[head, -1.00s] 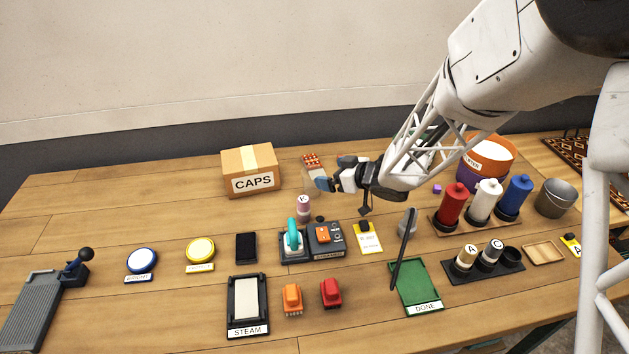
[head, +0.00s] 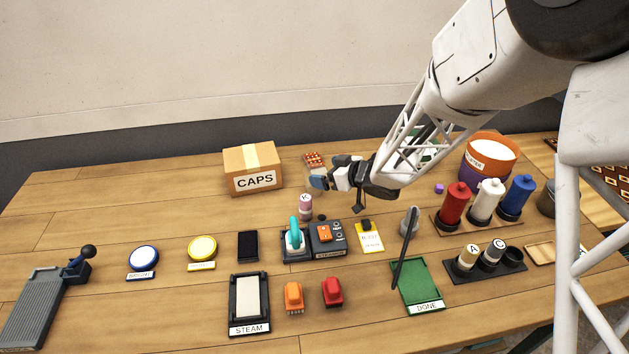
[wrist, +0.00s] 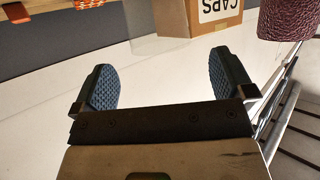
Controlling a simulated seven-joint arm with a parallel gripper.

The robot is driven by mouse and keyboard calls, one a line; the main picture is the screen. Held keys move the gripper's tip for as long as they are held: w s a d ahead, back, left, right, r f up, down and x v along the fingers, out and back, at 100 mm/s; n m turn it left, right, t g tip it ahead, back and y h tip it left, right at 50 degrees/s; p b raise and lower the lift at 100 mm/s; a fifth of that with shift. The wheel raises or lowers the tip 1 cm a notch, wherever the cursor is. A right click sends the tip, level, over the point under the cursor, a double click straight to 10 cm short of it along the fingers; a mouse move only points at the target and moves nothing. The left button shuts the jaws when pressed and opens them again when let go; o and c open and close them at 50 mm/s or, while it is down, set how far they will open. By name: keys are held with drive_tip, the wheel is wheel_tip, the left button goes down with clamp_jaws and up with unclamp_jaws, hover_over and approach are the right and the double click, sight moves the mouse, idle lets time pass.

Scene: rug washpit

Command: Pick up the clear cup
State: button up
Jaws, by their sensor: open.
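The clear cup (head: 310,189) is a faint see-through shape right of the CAPS box in the head view, and its outline is hard to make out. My gripper (head: 318,183) is at the cup, with a blue finger overlapping it in that view. In the wrist view my gripper (wrist: 165,78) has its two blue ridged fingers wide apart. A faint see-through edge, perhaps the cup (wrist: 150,46), shows beyond the fingers.
The CAPS box (head: 252,170) stands left of my gripper. A patterned orange piece (head: 314,160) lies behind.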

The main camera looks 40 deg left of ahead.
sight(315, 171)
drive_tip(key=shift+a, duration=0.1)
drive_tip(key=shift+x, duration=2.5)
drive_tip(key=shift+f, duration=0.1)
drive_tip(key=c, duration=1)
drive_tip(key=shift+r, duration=5)
